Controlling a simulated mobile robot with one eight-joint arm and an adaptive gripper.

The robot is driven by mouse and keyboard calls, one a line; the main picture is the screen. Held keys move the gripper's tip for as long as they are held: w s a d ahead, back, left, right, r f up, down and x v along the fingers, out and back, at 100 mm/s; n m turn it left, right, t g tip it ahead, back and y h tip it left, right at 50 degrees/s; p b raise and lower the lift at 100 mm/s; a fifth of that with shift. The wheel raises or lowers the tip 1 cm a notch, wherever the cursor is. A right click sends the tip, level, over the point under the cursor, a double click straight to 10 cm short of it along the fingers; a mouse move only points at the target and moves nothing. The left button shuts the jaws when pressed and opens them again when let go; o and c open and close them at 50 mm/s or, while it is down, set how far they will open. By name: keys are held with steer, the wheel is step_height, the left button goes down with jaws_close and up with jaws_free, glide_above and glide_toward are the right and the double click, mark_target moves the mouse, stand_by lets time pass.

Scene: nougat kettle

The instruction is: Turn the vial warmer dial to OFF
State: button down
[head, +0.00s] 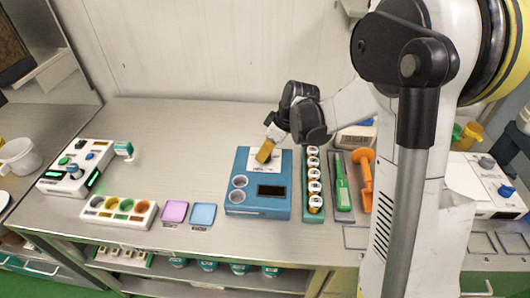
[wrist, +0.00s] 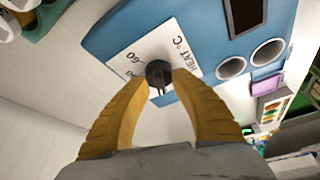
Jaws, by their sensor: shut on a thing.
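The vial warmer (head: 258,205) is a blue box on the bench, with two round wells at its left and a dark display at its front right. It also shows in the wrist view (wrist: 215,30). Its black dial (wrist: 158,72) sits on a white label plate (wrist: 185,50) marked with numbers and "HEAT °C". In the head view the dial is hidden by the fingers. I cannot read which mark it points at.
A rack of capped vials (head: 314,185) stands close to the warmer's right. A green-handled tool (head: 343,188) and an orange scoop (head: 365,180) lie beyond it. Pink (head: 174,211) and blue (head: 203,214) pads lie to the left.

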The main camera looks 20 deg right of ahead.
steer(key=c, duration=1)
jaws_free()
steer(key=shift+r, duration=0.1)
steer(key=v, duration=1.2)
steer(key=shift+a, duration=0.1)
